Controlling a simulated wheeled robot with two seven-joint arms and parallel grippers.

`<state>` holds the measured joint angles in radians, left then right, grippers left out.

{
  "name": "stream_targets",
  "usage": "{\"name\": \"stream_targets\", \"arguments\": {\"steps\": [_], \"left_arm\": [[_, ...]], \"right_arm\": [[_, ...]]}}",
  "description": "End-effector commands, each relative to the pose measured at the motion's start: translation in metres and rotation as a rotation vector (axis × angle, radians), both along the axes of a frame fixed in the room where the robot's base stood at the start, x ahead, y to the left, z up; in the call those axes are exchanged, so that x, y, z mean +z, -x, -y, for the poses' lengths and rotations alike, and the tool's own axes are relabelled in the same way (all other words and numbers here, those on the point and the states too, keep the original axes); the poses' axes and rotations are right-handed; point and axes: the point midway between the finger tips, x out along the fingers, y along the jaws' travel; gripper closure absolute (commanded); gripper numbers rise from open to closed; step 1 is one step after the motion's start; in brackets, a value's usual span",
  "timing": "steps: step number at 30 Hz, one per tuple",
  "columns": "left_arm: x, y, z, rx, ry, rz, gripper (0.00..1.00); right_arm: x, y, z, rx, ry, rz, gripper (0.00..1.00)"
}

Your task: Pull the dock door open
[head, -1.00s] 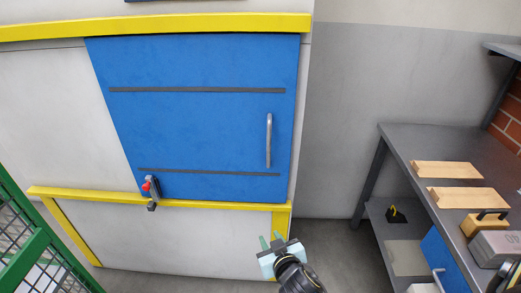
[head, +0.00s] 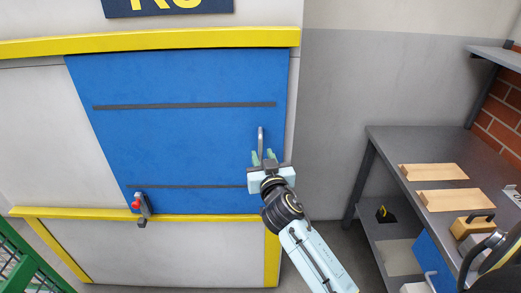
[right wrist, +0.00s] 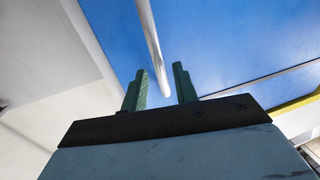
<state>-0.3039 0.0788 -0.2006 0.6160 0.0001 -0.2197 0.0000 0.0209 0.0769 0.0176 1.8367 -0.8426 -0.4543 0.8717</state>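The blue dock door (head: 180,140) stands shut in its yellow-trimmed frame. Its upright metal handle (head: 261,142) is near the door's right edge. My right gripper (head: 263,158) is at the lower part of the handle and hides some of it. In the right wrist view, the right gripper's green fingers (right wrist: 160,90) are apart, with the handle (right wrist: 152,45) showing in the gap between them. I cannot tell whether either finger touches it. A latch with a red knob (head: 139,206) sits at the door's lower left corner. My left gripper is not in view.
A grey workbench (head: 393,143) with wooden blocks (head: 432,177) stands at the right. A green mesh fence (head: 22,270) is at the lower left. Bare floor lies between the door wall and the bench.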

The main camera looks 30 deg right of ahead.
Motion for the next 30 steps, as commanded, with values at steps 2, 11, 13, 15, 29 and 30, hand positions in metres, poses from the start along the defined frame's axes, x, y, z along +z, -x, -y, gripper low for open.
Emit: {"name": "stream_targets", "arguments": {"steps": [2, 11, 13, 15, 29, 30], "left_arm": [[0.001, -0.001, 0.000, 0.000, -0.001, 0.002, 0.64], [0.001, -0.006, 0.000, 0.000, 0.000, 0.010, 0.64], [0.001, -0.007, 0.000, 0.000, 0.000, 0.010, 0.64], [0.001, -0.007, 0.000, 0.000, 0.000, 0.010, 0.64], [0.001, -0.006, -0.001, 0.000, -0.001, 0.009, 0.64], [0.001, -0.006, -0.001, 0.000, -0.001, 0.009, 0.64]], "right_arm": [[0.001, -0.012, 0.005, 0.000, 0.002, 0.000, 0.71], [0.000, -0.030, 0.011, 0.000, 0.000, -0.001, 0.71], [0.000, -0.031, 0.011, 0.000, 0.000, -0.001, 0.71], [0.000, -0.030, 0.011, 0.000, 0.000, -0.001, 0.71], [0.000, -0.030, 0.011, 0.000, 0.000, -0.001, 1.00], [0.000, -0.030, 0.011, 0.000, 0.000, -0.001, 1.00]]}}
